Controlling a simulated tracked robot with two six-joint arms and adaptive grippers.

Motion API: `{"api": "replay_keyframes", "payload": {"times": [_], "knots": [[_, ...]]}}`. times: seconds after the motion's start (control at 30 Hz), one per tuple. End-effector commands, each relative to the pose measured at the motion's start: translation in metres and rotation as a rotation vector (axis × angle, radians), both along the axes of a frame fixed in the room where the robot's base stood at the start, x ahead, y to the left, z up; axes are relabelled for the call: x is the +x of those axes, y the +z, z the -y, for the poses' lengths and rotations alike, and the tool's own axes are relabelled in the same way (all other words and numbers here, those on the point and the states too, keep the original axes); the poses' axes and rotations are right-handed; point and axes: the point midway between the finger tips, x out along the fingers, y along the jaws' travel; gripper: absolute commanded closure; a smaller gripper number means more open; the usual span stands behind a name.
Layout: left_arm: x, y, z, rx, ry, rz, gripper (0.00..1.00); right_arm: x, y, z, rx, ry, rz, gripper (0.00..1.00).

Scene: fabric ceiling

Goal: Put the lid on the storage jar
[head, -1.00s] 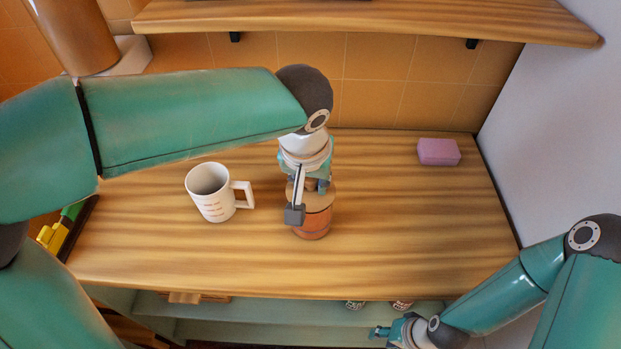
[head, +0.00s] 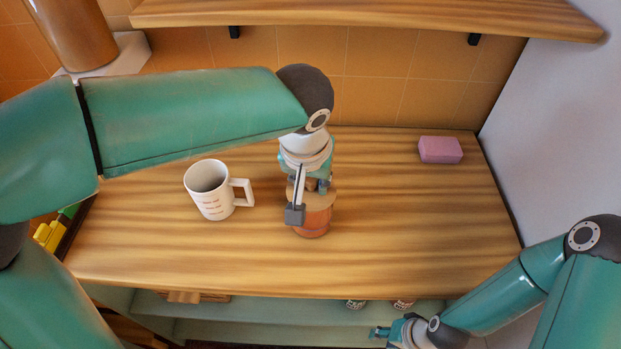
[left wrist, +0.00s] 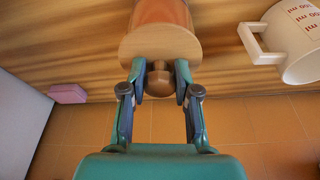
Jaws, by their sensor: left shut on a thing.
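The storage jar (head: 313,222), orange-brown, stands upright on the wooden counter. The lid (head: 326,197), a pale round wooden disc with a knob, lies level at the jar's mouth. In the left wrist view the lid (left wrist: 140,47) covers the jar's top and hides its rim, so I cannot tell whether it is fully seated. My left gripper (head: 309,190) is over the jar, shut on the lid's knob (left wrist: 159,82). My right gripper (head: 381,332) is low in front of the counter, away from the jar; its fingers are too small to read.
A white measuring mug (head: 213,198) stands left of the jar, its handle towards it. A pink sponge (head: 440,150) lies at the back right. The counter (head: 420,235) is clear right of the jar. A wooden shelf (head: 400,22) hangs above the back.

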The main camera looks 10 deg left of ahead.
Motion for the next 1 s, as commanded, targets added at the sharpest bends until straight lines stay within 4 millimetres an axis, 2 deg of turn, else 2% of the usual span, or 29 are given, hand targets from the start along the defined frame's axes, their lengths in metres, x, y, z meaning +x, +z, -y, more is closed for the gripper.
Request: {"api": "replay_keyframes", "payload": {"times": [0.3, 0.33, 0.47, 0.5, 0.7, 0.87, 1.0], "knots": [[0.0001, 0.0002, 0.0003, 0.000, 0.000, 0.000, 0.95, 0.0000, 0.0000, 0.0000, 0.000, 0.000, 0.000, 0.60], [0.0001, 0.0001, 0.0003, 0.000, 0.000, 0.000, 0.65, 0.0000, 0.0000, 0.0000, 0.000, 0.000, 0.000, 0.60], [0.0001, 0.0001, 0.0003, 0.000, -0.001, 0.000, 0.43, 0.0000, 0.0000, 0.0000, 0.000, 0.000, 0.000, 0.60], [0.0001, 0.0001, 0.0003, 0.000, -0.001, 0.000, 0.40, 0.0000, 0.0000, 0.0000, 0.000, 0.000, 0.000, 0.60], [0.0001, 0.0001, 0.0003, 0.000, -0.001, 0.000, 0.40, 0.0000, 0.0000, 0.0000, 0.000, 0.000, 0.000, 0.60], [0.0001, 0.0000, 0.0003, 0.000, -0.001, 0.000, 0.14, 0.0000, 0.0000, 0.0000, 0.000, 0.000, 0.000, 0.60], [0.0001, 0.0000, 0.0003, 0.000, -0.001, 0.000, 0.11, 0.0000, 0.0000, 0.0000, 0.000, 0.000, 0.000, 0.60]]}}
